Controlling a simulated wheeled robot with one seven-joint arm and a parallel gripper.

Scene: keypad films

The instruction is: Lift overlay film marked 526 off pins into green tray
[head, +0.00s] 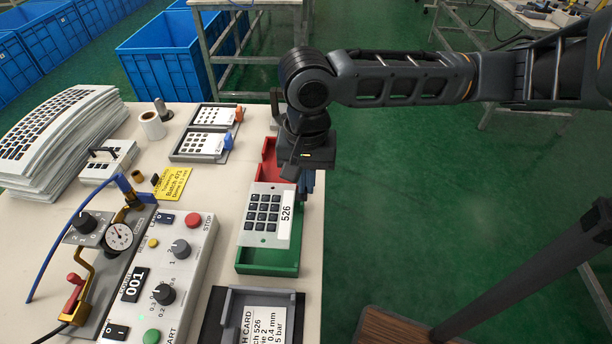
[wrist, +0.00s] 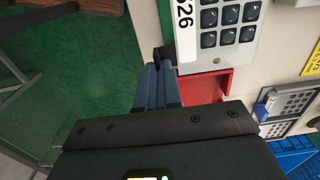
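The overlay film marked 526 (head: 264,213) is a pale grey sheet with dark keys and a white label strip. It shows over the green tray (head: 268,262) and hides most of its inside. My gripper (head: 301,188) is at the film's far right corner. In the wrist view, the blue fingers (wrist: 163,62) are close together, with their dark tips at the edge of the film (wrist: 206,55) by the label strip. They look shut on that edge, though the contact is partly hidden. The film seems to be held above the tray. No pins are visible under it.
A red tray (head: 269,158) adjoins the green one behind. Two dark nests (head: 199,155) with keypad sheets, a yellow card (head: 173,183) and a control box (head: 170,270) stand left. A dark card holder (head: 262,309) is in front. The table's right edge is close.

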